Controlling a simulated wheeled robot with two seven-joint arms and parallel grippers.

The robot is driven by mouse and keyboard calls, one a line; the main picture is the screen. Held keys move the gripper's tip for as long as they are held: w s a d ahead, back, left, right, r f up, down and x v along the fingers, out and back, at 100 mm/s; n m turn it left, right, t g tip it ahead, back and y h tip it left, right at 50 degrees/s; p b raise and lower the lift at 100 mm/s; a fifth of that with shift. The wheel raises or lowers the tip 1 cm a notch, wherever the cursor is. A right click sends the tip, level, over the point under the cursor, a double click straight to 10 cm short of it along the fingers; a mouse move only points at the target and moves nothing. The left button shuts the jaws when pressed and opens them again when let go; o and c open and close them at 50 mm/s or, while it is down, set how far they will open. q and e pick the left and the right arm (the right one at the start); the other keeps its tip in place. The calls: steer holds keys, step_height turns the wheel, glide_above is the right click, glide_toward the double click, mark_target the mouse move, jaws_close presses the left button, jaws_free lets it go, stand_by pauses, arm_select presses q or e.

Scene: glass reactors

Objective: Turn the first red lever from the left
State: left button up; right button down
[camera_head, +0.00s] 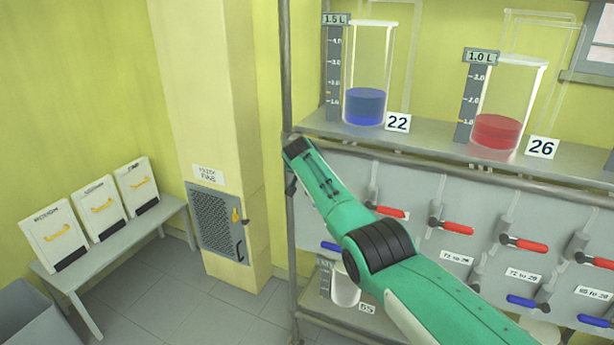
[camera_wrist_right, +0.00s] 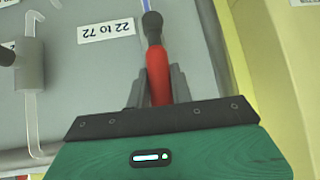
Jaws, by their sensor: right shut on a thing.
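My right gripper (camera_wrist_right: 158,95) is shut on a red lever (camera_wrist_right: 159,72), with one dark finger on each side of its handle. In the head view, my right arm crosses to the panel's left edge and hides the held lever; the gripper (camera_head: 290,185) shows only as a dark sliver there. Other red levers (camera_head: 458,228) (camera_head: 524,244) follow to the right. My left gripper is not in view.
Above the panel, a shelf (camera_head: 430,147) bears a blue-filled glass reactor (camera_head: 366,105) marked 22 and a red-filled one (camera_head: 498,132) marked 26. Blue levers (camera_head: 522,301) sit lower on the panel. A metal post (camera_head: 286,70) stands by the gripper. White boxes (camera_head: 97,207) stand on a bench at left.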

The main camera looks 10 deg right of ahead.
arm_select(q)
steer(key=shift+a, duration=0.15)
arm_select(e)
steer(key=c, duration=1.5)
jaws_free()
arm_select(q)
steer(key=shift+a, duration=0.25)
arm_select(e)
steer(key=shift+o, duration=1.3)
steer(key=shift+r, duration=0.1)
arm_select(q)
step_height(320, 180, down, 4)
steer(key=b, duration=0.3)
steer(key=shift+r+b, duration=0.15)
steer(key=shift+b, duration=0.15)
arm_select(e)
steer(key=v, duration=1.3)
steer(key=shift+s+r, duration=0.25)
